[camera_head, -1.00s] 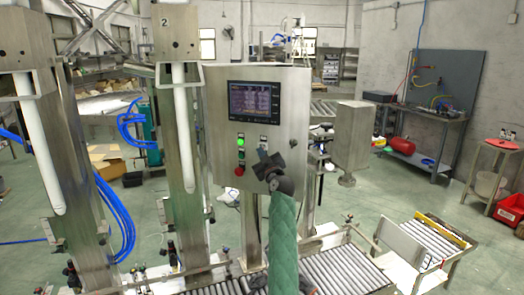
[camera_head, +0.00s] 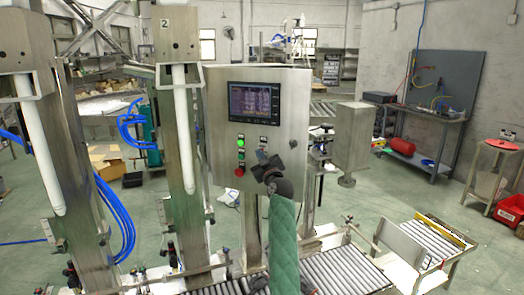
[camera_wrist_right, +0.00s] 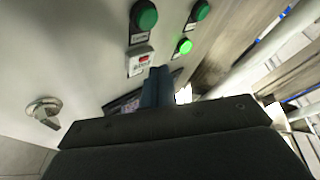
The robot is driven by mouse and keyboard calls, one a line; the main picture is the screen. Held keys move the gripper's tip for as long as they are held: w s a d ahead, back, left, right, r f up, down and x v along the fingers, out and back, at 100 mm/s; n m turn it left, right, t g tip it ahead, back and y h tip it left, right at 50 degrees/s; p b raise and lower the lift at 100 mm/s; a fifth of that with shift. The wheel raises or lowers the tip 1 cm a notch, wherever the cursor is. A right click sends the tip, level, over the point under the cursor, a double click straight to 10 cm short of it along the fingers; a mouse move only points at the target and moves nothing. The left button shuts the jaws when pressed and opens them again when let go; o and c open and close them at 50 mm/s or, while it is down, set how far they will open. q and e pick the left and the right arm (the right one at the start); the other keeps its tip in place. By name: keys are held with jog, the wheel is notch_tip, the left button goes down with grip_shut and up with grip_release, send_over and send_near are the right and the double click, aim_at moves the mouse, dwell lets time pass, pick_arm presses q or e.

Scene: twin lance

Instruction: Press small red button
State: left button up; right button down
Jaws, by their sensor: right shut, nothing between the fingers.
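A grey metal control box (camera_head: 215,110) faces me with a screen, and a column of round buttons at its lower left. A red button (camera_head: 239,171) is the lowest of that column in the head view. In the right wrist view, a small red button (camera_wrist_right: 143,59) sits on a pale labelled plate just beyond my fingertips. My right gripper (camera_head: 262,156) is shut and empty in front of the lower part of the panel. Its fingers (camera_wrist_right: 158,72) point at the panel near the small red button; contact cannot be told. My left gripper is not in view.
Green buttons (camera_wrist_right: 184,46) sit close to the small red one, and a silver knob (camera_wrist_right: 43,112) is at the left. The lit screen (camera_head: 254,101) is above my gripper. A roller conveyor (camera_head: 345,270) lies below; metal columns (camera_head: 180,130) stand to the left.

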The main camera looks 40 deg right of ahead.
dwell(0.3)
jog(key=shift+s+a+p, duration=0.4)
jog(key=shift+s+a, duration=0.3)
jog(key=shift+a, duration=0.35)
jog(key=shift+s+a+p, duration=0.4)
jog(key=shift+s+a, duration=0.3)
jog(key=shift+a, duration=0.35)
